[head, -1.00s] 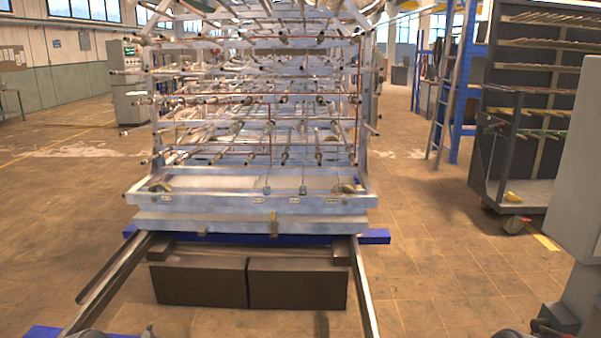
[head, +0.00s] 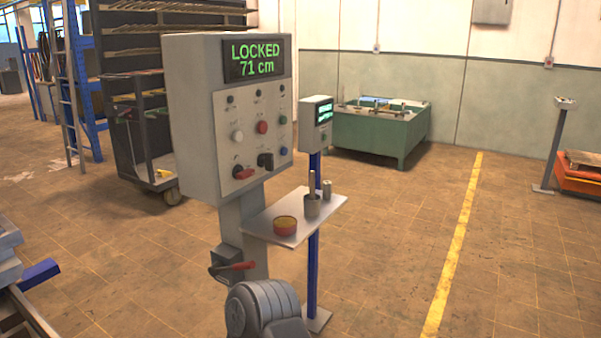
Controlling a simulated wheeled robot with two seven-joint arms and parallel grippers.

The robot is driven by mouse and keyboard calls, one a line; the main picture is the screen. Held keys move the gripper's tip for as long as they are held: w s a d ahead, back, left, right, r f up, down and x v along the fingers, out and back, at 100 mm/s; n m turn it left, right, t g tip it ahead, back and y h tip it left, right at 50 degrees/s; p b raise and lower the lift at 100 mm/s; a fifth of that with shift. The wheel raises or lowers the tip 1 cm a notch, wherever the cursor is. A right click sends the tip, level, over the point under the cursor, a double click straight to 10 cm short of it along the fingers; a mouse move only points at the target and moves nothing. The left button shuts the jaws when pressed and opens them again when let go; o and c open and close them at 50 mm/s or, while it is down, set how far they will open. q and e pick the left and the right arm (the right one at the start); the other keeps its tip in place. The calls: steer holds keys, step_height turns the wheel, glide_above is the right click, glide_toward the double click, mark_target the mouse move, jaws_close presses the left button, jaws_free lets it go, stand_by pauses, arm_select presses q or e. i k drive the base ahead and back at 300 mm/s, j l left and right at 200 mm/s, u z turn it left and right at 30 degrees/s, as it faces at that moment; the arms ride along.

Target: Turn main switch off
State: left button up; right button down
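The control cabinet (head: 216,120) stands upright on a pedestal left of centre in the head view. Its display (head: 254,60) reads "LOCKED 71 cm" in green. Its panel carries several small buttons and knobs. At the panel's bottom are a red rotary handle (head: 243,172), lying roughly sideways, and a black rotary knob (head: 265,161). The labels are too small to read, so I cannot tell by text which is the main switch. A grey rounded part of my own arm shows at the bottom centre, below the cabinet. Neither gripper's fingers are in view.
A small shelf (head: 322,222) on a blue post, holding a bowl (head: 285,226) and cups, stands right of the pedestal. A red-handled lever (head: 236,267) sticks out low on the pedestal. A green tank (head: 380,135) stands behind.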

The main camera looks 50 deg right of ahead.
mark_target(239, 173)
steer(key=z, duration=1.25)
